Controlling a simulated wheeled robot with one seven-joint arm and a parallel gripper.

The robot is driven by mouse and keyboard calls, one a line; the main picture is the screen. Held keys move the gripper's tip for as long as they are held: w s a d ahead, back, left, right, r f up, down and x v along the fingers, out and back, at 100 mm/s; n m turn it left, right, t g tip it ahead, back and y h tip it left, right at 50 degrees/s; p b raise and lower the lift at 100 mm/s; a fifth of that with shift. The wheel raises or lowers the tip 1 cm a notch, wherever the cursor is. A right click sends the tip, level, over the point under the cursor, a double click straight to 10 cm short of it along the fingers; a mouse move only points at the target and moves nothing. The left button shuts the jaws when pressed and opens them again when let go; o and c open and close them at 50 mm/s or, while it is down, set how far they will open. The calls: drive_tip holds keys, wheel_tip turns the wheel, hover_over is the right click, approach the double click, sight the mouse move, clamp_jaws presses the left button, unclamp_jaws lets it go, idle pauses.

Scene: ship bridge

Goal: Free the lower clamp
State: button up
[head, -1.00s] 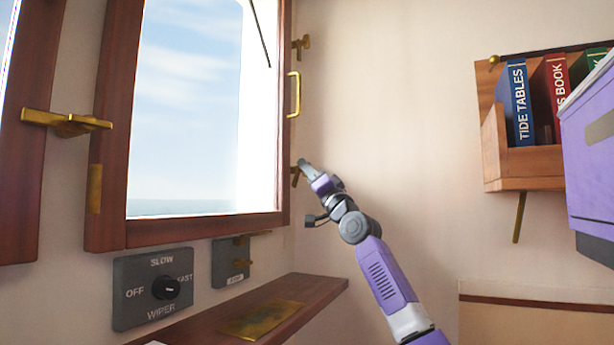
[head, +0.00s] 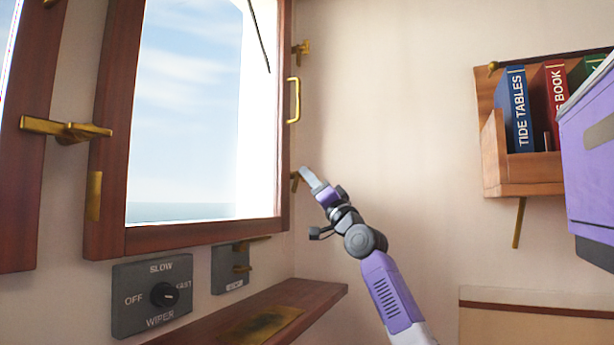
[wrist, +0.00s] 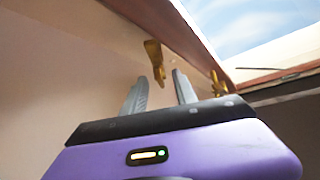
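The lower clamp (head: 294,181) is a small brass piece at the lower right edge of the wooden window frame (head: 281,150). My gripper (head: 306,173) is just to its right in the head view and hides part of it. In the wrist view my gripper (wrist: 157,80) has its two grey fingers apart with nothing between them. A brass clamp (wrist: 155,60) shows just beyond the fingertips, in line with the gap. I cannot tell whether a finger touches it. The upper clamp (head: 300,47) is brass, high on the same side of the frame.
A brass handle (head: 293,100) is on the frame between the clamps. A bookshelf (head: 535,170) hangs at right. The wall between the window and the bookshelf is bare.

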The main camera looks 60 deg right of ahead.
drive_tip(key=v, duration=0.5)
drive_tip(key=shift+s+a+f+p, duration=0.1)
drive_tip(key=shift+s+f+p, duration=0.15)
drive_tip(key=shift+p, duration=0.1)
